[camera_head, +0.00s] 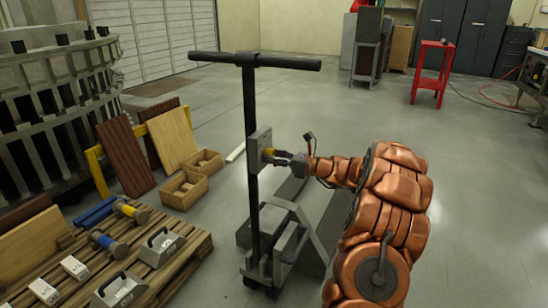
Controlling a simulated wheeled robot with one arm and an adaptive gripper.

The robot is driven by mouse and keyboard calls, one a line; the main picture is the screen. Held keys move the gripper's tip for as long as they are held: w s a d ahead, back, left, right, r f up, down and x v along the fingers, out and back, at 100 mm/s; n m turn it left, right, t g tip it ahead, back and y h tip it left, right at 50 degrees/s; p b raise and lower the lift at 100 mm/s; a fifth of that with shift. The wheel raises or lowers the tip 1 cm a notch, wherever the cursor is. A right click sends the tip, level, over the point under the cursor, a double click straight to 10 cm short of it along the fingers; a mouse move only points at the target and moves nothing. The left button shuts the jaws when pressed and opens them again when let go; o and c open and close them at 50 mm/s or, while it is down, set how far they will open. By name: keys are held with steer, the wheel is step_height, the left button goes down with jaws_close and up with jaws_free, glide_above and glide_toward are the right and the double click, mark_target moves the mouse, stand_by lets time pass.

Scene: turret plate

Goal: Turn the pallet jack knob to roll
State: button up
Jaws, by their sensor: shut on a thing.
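The pallet jack (251,150) stands upright in the middle of the head view, with a black T-shaped handle on top. A small grey plate (261,143) is fixed on its column. My copper-coloured arm comes in from the lower right.
A wooden pallet (172,268) with grey handled weights and hammer-like tools lies at lower left. Boards (127,160) and small wooden boxes (184,188) stand behind it. A red stool (432,68) is at back right.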

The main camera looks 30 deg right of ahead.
steer(key=shift+c, duration=0.8)
steer(key=shift+n, duration=0.5)
steer(key=n+b, duration=0.4)
steer(key=n, duration=0.4)
steer(key=shift+f+n+b, duration=0.1)
steer(key=shift+n+b, duration=0.25)
steer(key=shift+n, duration=0.05)
